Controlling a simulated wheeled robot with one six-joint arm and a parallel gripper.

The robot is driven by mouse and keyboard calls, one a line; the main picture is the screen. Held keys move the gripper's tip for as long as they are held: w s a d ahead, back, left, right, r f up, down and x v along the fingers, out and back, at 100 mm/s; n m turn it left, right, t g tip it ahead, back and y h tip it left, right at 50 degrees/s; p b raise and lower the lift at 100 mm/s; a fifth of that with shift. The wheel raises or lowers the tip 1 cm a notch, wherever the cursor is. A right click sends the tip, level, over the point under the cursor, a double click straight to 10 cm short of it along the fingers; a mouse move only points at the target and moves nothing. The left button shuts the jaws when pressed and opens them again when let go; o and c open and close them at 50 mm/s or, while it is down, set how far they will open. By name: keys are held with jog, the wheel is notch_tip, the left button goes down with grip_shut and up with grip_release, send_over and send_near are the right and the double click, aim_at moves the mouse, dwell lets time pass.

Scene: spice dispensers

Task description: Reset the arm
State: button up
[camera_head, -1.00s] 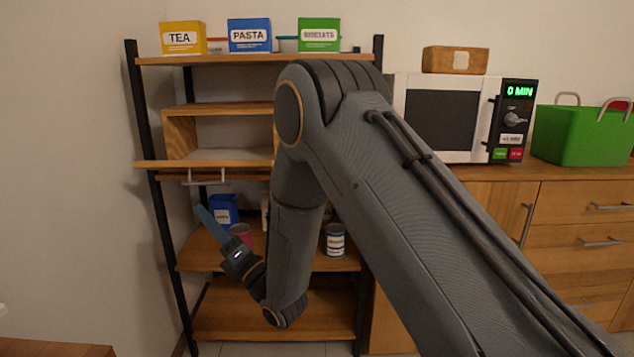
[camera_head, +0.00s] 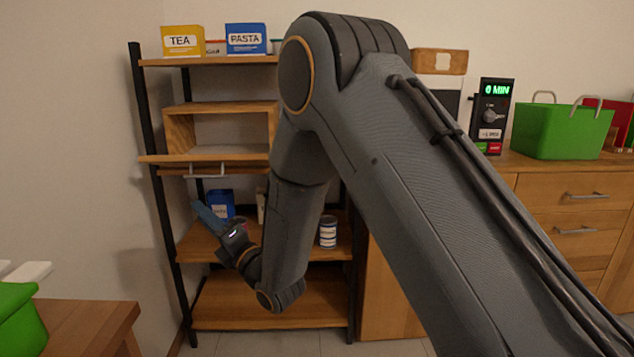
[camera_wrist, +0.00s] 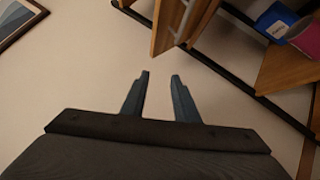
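My gripper (camera_head: 208,215) is at the lower left end of my arm, in front of the left part of the shelf rack in the head view. In the wrist view my gripper (camera_wrist: 160,78) shows two blue-grey fingers standing apart with nothing between them.
The rack (camera_head: 158,180) holds a tea box (camera_head: 183,42), a pasta box (camera_head: 246,39), a blue box (camera_head: 221,203) and a can (camera_head: 328,232). The microwave (camera_head: 492,115) and a green basket (camera_head: 562,132) stand on the counter at right. A wooden table (camera_head: 85,322) is at lower left.

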jog(key=s+d+f+m+g+h, duration=0.1)
jog(key=s+d+m+g+h, duration=0.1)
jog(key=d+m+h, duration=0.55)
jog(key=s+d+f+m+g+h, duration=0.2)
jog(key=d+m+h, duration=0.3)
jog(key=d+m, duration=0.5)
jog(key=s+d+m+g+h, duration=0.2)
jog(key=s+d+m+g, duration=0.35)
jog(key=s+d, duration=0.6)
jog(key=s+d+m+g+h, duration=0.2)
jog(key=s+d+m+g, duration=0.3)
jog(key=s, duration=1.2)
jog(key=d+r+m+t+p, duration=0.1)
jog(key=d+r+m+p, duration=0.3)
jog(key=d+r+p, duration=0.7)
jog(key=r+p, duration=0.1)
jog(key=p, duration=0.9)
jog(key=shift+s+r+m, duration=0.15)
jog(key=shift+m, duration=0.25)
jog(key=shift+d, duration=0.15)
